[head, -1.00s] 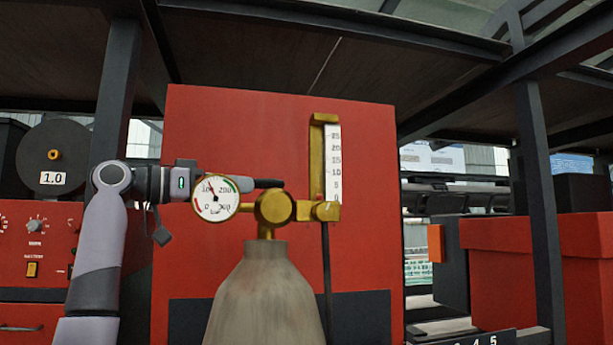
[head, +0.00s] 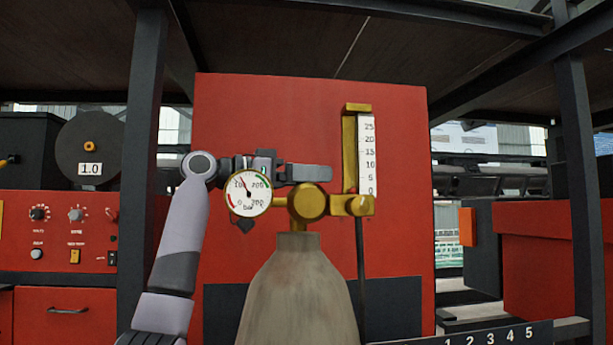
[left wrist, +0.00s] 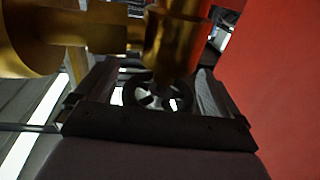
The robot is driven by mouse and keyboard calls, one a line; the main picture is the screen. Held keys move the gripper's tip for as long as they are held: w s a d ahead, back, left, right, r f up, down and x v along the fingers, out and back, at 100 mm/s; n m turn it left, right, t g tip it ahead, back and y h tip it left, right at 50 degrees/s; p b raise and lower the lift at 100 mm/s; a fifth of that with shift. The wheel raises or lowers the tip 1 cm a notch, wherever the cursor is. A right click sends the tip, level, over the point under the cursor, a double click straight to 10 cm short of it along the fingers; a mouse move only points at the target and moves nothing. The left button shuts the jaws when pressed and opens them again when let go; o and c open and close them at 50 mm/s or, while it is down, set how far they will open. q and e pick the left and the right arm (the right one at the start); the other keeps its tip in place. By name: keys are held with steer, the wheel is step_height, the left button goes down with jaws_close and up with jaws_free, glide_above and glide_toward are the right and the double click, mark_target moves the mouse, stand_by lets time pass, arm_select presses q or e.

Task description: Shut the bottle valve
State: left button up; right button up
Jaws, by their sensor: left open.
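The grey gas bottle (head: 298,290) stands upright in the head view, with a brass valve and regulator body (head: 308,203) on top. A round pressure gauge (head: 249,193) sits at its left. My left gripper (head: 308,173) reaches in from the left behind the gauge, level with the top of the brass body. In the left wrist view my left gripper (left wrist: 155,92) is open. A dark spoked handwheel (left wrist: 133,94) lies between its fingers, below a brass stem (left wrist: 178,40). Contact cannot be told. The handwheel is hidden in the head view. My right gripper is out of view.
A red panel (head: 270,120) stands close behind the bottle. A brass flowmeter with a white scale (head: 366,155) rises at the right of the regulator, with a dark hose below. A dark post (head: 143,150) stands left of my arm. A red control box (head: 60,235) is at far left.

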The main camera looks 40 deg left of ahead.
arm_select(q)
steer(key=c, duration=1)
steer(key=h+p, duration=0.1)
steer(key=m+g+h+p, duration=0.1)
steer(key=shift+d+r+m+p, duration=0.1)
steer(key=shift+r+m+p, duration=0.2)
steer(key=shift+p, duration=0.05)
steer(key=shift+c, duration=0.2)
steer(key=shift+f+m+g+h, duration=0.2)
steer(key=shift+m+g+h, duration=0.1)
steer(key=shift+g+h, duration=0.25)
steer(key=shift+s+d+m+g+h, duration=0.15)
steer(key=shift+s+m+g+h, duration=0.05)
steer(key=shift+m+g+h, duration=0.9)
steer(key=o, duration=1)
steer(key=shift+o, duration=0.2)
steer(key=shift+f, duration=0.1)
